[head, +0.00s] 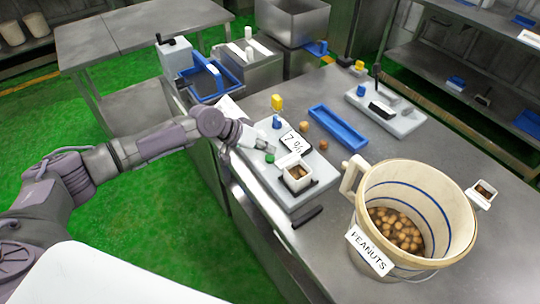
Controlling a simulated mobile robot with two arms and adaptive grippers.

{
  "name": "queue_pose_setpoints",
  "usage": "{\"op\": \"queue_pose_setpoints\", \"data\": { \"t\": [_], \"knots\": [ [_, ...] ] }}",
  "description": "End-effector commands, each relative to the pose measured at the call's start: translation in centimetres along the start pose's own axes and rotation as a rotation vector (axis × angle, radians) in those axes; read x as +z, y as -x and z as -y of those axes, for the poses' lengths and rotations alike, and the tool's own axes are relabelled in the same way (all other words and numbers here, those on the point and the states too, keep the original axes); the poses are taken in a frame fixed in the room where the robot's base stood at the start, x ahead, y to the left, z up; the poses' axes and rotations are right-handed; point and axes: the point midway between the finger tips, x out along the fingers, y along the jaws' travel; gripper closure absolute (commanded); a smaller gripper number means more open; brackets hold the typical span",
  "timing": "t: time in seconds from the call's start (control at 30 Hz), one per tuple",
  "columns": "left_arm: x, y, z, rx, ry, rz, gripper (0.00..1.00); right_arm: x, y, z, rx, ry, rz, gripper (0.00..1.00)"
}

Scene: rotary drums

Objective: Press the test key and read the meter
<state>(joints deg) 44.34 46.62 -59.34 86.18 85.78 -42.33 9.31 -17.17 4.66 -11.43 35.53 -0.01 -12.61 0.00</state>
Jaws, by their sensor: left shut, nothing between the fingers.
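A grey meter unit (268,193) stands at the near left edge of the steel table. Its white display card (295,143) shows dark characters that look like a 7 and a percent sign, tilted and too small to read surely. A green button (270,158) sits on the unit's top, with a blue knob (277,121) farther back. A white square cup (296,178) on the unit holds brown nuts. My left gripper (269,149) is shut and empty, its tips just above and behind the green button; I cannot tell whether they touch it. My right gripper is out of view.
A large bucket labelled PEANUTS (372,250) stands at the right front, part full of nuts. The table's right part is mostly clear.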

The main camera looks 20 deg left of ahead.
Motion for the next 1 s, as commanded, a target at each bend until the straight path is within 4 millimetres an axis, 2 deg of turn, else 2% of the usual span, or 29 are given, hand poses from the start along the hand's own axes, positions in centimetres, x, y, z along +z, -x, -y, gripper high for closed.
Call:
{"op": "queue_pose_setpoints", "data": {
  "t": [0.17,0.6,1.0],
  "knots": [
    [-0.4,0.6,-0.4,0.000,0.000,-0.001,1.00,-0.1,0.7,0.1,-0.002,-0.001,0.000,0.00],
    [-2.5,3.5,-2.6,0.000,0.000,0.000,1.00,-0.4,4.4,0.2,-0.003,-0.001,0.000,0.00],
    [-2.5,3.5,-2.5,0.000,0.000,0.000,1.00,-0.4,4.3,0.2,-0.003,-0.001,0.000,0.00]
  ]
}}
